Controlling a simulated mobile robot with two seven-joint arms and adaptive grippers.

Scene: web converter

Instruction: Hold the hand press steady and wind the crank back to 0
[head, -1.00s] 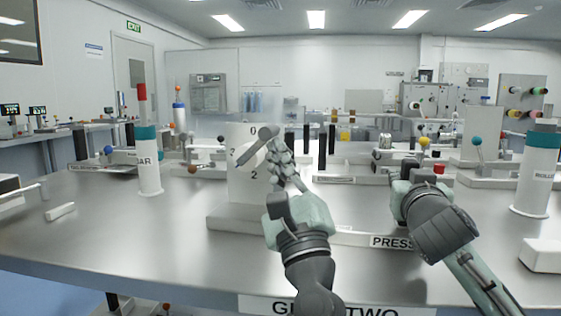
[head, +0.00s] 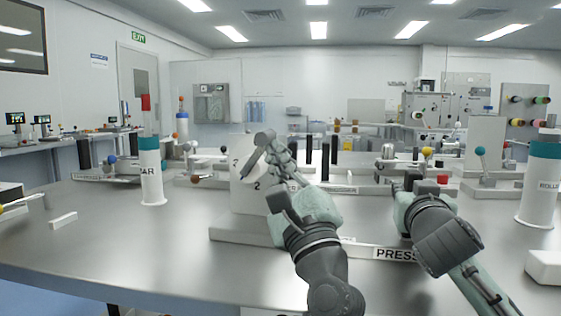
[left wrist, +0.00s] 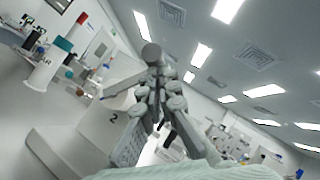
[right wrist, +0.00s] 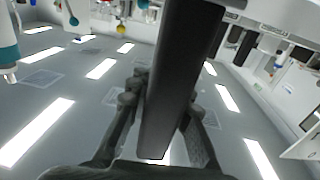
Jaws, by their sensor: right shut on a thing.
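The crank (head: 252,158) is a grey arm with a round end on a white block (head: 243,198) with number marks. It tilts up to the right, and its round end overlaps the block's top edge; a 2 shows on either side and no 0 is visible. My left gripper (head: 277,152) is at the crank's upper end. In the left wrist view its fingers (left wrist: 158,85) come together just behind the round end; their grip is unclear. My right gripper (head: 402,178) is shut on a dark bar, the press handle (right wrist: 182,75), which fills the right wrist view's middle.
A PRESS label (head: 392,254) is on the low base in front. A white-teal post (head: 150,172) stands left and a larger roller post (head: 540,180) right. Several black posts and coloured knobs stand behind.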

